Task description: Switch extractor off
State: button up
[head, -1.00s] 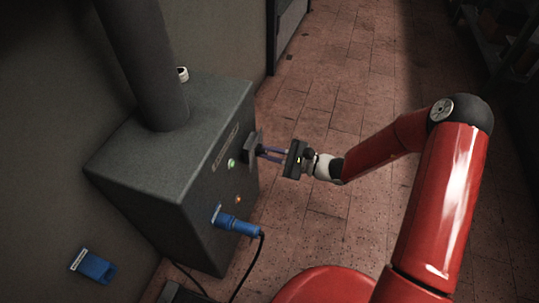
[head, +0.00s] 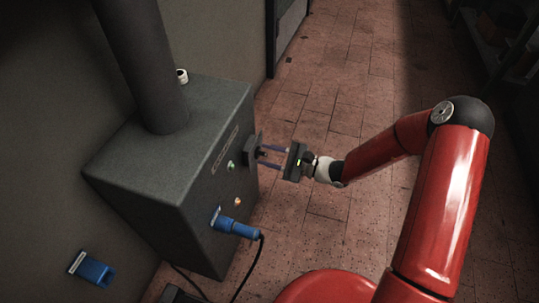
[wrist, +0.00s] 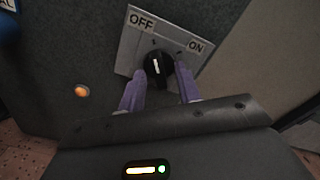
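The extractor (head: 180,185) is a dark grey box with a thick duct on top. Its switch is a black rotary knob (wrist: 158,68) on a pale plate (wrist: 132,52) marked OFF and ON. The knob's white mark points roughly at the tick on the OFF side. In the head view the switch plate (head: 250,150) faces my gripper (head: 264,157). My gripper is open, its two purple fingers apart at either side of the knob in the wrist view (wrist: 162,86); I cannot tell if they touch it. An amber lamp (wrist: 82,91) glows; a green lamp (head: 231,165) looks dull.
A blue plug (head: 236,227) with a black cable sits in the box front below the lamps. A blue wall socket (head: 92,269) is at the lower left. The tiled floor (head: 335,120) behind my arm is clear. Shelving stands at the far right.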

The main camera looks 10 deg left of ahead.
jog(key=d, duration=0.7)
jog(key=shift+s+d+p, duration=0.3)
jog(key=shift+s+d, duration=0.05)
jog(key=shift+d, duration=0.05)
jog(key=s+d+r+n+t+h+p, duration=0.1)
jog(key=s+d+r+n+h, duration=0.3)
jog(key=r, duration=0.6)
jog(key=s+d+r+n+t+h+p, duration=0.1)
jog(key=s+d+r+n+h+p, duration=0.2)
jog(key=s+d+r+h, duration=0.5)
jog(key=s+d+r+n+t+h+p, duration=0.2)
jog(key=s+d+r+h, duration=0.4)
jog(key=r, duration=0.6)
jog(key=s+d+n+p, duration=0.1)
jog(key=s+d+n, duration=0.1)
jog(key=d, duration=0.1)
jog(key=shift+n, duration=0.4)
